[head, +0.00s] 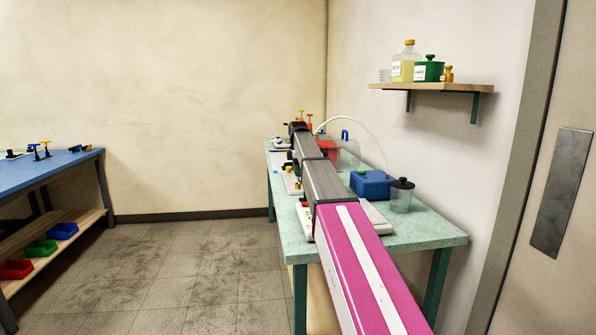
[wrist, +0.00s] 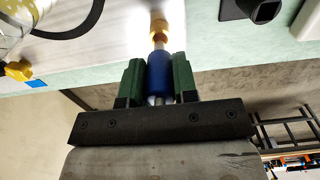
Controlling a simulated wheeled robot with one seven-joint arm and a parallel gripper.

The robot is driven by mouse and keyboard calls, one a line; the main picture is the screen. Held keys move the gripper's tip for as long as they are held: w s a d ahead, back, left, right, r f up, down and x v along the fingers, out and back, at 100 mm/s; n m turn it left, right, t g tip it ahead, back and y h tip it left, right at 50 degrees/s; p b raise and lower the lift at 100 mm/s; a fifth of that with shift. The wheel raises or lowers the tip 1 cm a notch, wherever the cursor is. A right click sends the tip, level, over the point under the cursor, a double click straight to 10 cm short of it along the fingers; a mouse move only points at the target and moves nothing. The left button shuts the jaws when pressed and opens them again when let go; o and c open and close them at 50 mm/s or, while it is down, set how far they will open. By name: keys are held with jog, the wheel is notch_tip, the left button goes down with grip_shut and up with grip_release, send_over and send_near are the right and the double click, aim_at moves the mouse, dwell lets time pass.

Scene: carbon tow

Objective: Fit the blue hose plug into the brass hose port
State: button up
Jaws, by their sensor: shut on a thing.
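In the wrist view, my gripper (wrist: 158,82) has its two green fingers shut on the blue hose plug (wrist: 159,72), one finger on each side. The plug points toward the top of the picture. The brass hose port (wrist: 158,27) is straight ahead of it, nearly in line. A narrow metallic piece shows between the blue body and the port. I cannot tell whether the plug's tip is inside the port or only against it. In the head view my arm hides the plug and the port.
The green-topped table (head: 440,235) runs beneath my arm. A pale hose (head: 350,121) arches over it. A blue box (head: 371,184) and a lidded jar (head: 401,196) stand right of my arm. A wall shelf (head: 430,87) holds bottles. A blue workbench (head: 50,165) is left; floor between is clear.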

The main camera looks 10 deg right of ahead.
jog(key=shift+f, duration=1.5)
jog(key=o, duration=1)
notch_tip(320, 180, up, 10)
jog(key=shift+f, duration=0.15)
jog(key=shift+r, duration=0.5)
